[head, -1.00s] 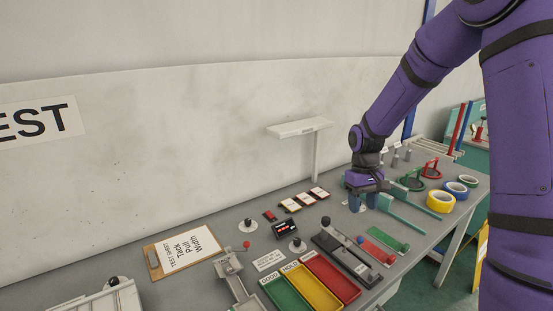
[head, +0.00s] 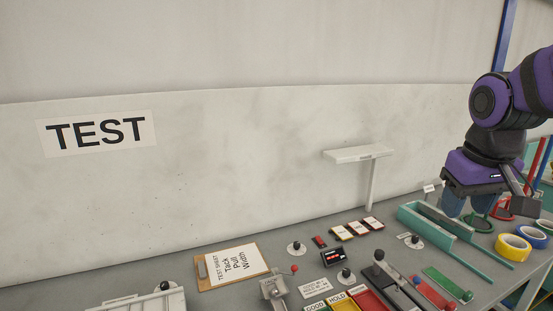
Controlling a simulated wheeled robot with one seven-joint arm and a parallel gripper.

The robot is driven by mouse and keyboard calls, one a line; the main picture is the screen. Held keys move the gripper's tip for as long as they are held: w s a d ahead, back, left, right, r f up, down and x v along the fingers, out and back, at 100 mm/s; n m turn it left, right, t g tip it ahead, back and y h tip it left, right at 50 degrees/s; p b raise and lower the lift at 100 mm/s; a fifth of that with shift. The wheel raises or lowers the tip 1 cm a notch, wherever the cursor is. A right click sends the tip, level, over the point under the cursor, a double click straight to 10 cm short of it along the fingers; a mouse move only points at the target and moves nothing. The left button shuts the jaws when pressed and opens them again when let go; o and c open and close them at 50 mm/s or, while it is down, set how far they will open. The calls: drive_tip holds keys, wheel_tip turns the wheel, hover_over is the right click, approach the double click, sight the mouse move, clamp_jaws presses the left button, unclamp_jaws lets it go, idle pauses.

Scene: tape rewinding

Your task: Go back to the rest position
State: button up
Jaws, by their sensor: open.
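My gripper (head: 464,204) hangs at the right of the head view, above the back right part of the grey bench (head: 205,294). Its blue fingers point down and are open, with nothing seen between them. It is raised above the teal channel (head: 455,236) and appears clear of it. My purple arm comes in from the right edge.
Yellow (head: 513,247) and blue (head: 535,237) tape rolls lie to the right of the channel. A white shelf on a post (head: 358,153) stands at the back. A clipboard (head: 233,266) lies at the centre left.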

drive_tip(key=s+a+r+t, duration=0.1)
drive_tip(key=s+r+t, duration=0.1)
drive_tip(key=s, duration=0.9)
drive_tip(key=shift+a+r+t+y, duration=0.25)
drive_tip(key=shift+r+t+y, duration=0.15)
drive_tip(key=shift+r, duration=0.25)
